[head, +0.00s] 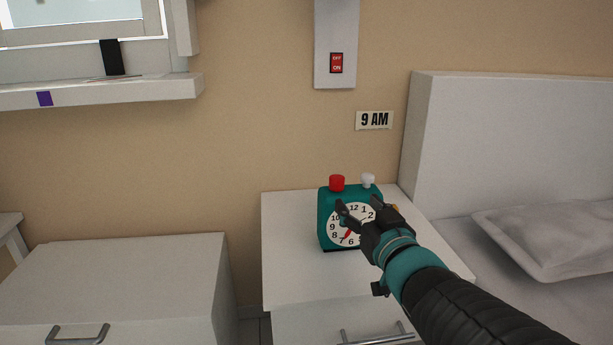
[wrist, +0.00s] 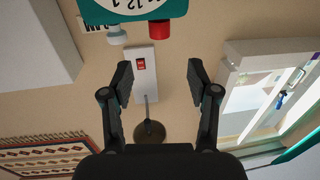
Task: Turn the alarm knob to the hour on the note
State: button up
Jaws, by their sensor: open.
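The teal alarm clock (head: 325,238) stands upright on a white nightstand, its white dial (head: 334,237) facing me. A red hand on the dial points near 7; the gripper partly covers the dial. A red knob (head: 337,183) and a white knob (head: 368,180) sit on top. An orange piece (head: 396,208) shows at the right side, mostly hidden; I cannot tell whether it is a knob. The note (head: 374,120) on the wall reads 9 AM. My gripper (head: 357,204) is open and empty in front of the dial. The wrist view shows the clock (wrist: 110,12) upside down, beyond the spread fingers (wrist: 160,74).
The nightstand (head: 290,275) has free room left and in front of the clock. A bed with a headboard (head: 500,130) and pillow (head: 555,235) stands at right. A white cabinet (head: 130,285) is at left. A red switch (head: 336,63) is on the wall panel above.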

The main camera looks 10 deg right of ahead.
aim_at(340, 182)
jog(key=w, duration=0.4)
jog(key=w+a, duration=0.1)
jog(key=w, duration=0.3)
jog(key=w+p, duration=0.1)
jog(key=w, duration=0.3)
jog(key=shift+a, duration=0.25)
grip_shut()
